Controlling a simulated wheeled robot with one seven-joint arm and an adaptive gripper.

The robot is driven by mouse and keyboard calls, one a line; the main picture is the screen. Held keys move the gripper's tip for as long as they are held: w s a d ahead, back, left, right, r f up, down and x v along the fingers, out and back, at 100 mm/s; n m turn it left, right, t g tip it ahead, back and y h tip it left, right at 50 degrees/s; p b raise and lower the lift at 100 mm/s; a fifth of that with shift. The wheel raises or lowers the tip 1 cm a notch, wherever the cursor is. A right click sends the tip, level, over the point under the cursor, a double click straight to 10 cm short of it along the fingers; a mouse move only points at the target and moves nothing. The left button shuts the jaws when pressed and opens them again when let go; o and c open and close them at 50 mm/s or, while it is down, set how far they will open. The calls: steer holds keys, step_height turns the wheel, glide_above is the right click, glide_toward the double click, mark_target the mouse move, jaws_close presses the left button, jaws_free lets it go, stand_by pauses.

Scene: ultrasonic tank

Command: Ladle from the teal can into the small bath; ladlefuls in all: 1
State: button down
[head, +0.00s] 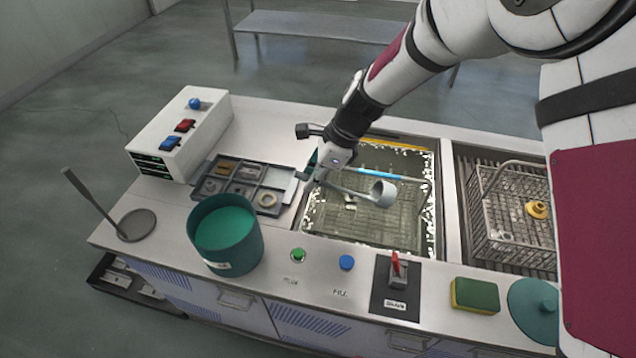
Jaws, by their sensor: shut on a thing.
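The teal can (224,258) stands open on the counter's front left, with a teal surface visible inside it. My gripper (318,178) is shut on the ladle's handle, above the left edge of the bath. The ladle (385,195) reaches right from my gripper, and its pale grey cup is over the bath, looking tilted. I cannot tell what the cup holds. The bath (436,220) is a sunken tank with a mesh basket and white flecks along its edges. Another sunken basin is to its right, so I cannot be sure which is the small bath.
A grey sorting tray (240,182) with small parts lies behind the can. A white control box (185,140) stands at back left. The right basin holds a wire basket (510,205). A sponge (475,295) and teal lid (535,305) lie front right.

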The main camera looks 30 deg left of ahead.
steer(key=w+d+r+g+y, duration=0.1)
steer(key=r+y, duration=0.1)
steer(key=d+r+y, duration=0.1)
steer(key=d+r, duration=0.1)
steer(key=r, duration=0.1)
steer(key=w+d+r+g+y, duration=0.1)
steer(key=d+r+y, duration=0.1)
steer(key=shift+w+d+r+g+y, duration=0.1)
steer(key=shift+w+r+g+y, duration=0.05)
steer(key=shift+w+g+y, duration=0.15)
steer(key=w+d+r+g+y+b, duration=0.35)
steer(key=d+y, duration=0.25)
steer(key=d, duration=0.3)
steer(key=shift+w+a+r+p, duration=0.15)
steer(key=shift+r+p, duration=0.3)
steer(key=shift+r, duration=1)
steer(key=shift+w+a+r+p, duration=0.15)
steer(key=shift+r+p, duration=0.3)
steer(key=shift+r, duration=1)
